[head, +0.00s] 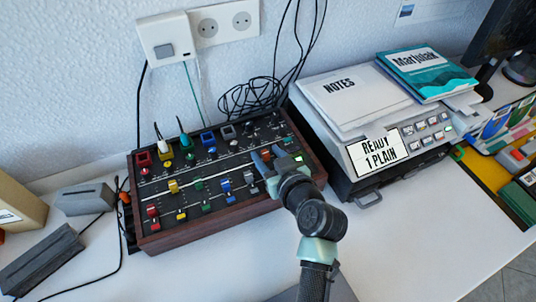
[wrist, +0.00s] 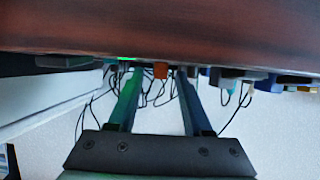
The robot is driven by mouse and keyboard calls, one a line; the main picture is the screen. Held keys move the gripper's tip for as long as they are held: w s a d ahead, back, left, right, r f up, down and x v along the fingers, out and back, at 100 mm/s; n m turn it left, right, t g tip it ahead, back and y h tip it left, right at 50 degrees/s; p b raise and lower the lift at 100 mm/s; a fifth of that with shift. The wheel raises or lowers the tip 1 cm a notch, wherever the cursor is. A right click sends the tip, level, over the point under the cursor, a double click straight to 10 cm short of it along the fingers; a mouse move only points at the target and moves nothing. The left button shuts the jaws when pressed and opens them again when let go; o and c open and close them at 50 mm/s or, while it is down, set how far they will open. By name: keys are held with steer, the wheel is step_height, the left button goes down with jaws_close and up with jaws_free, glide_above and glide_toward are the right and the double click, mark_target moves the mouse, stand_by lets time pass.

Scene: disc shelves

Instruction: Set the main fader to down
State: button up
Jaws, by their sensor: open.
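The mixer (head: 160,238) is a dark panel in a brown wooden case, with coloured knobs, switches and sliders. My gripper (head: 268,158) is over the right end of its panel, fingers open. In the head view my gripper hides that spot. A blue slider cap (head: 225,186) and a grey one (head: 250,178) are left of my gripper.
A grey machine (head: 375,152) reading "READY 1 PLAIN" stands close to the mixer's right, with papers and a book on top. Cables (head: 255,98) run behind the mixer to a wall socket (head: 208,28). A grey block (head: 85,198) lies to the left. The front table is mostly clear.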

jaws_close()
stand_by(0.3)
stand_by(1.2)
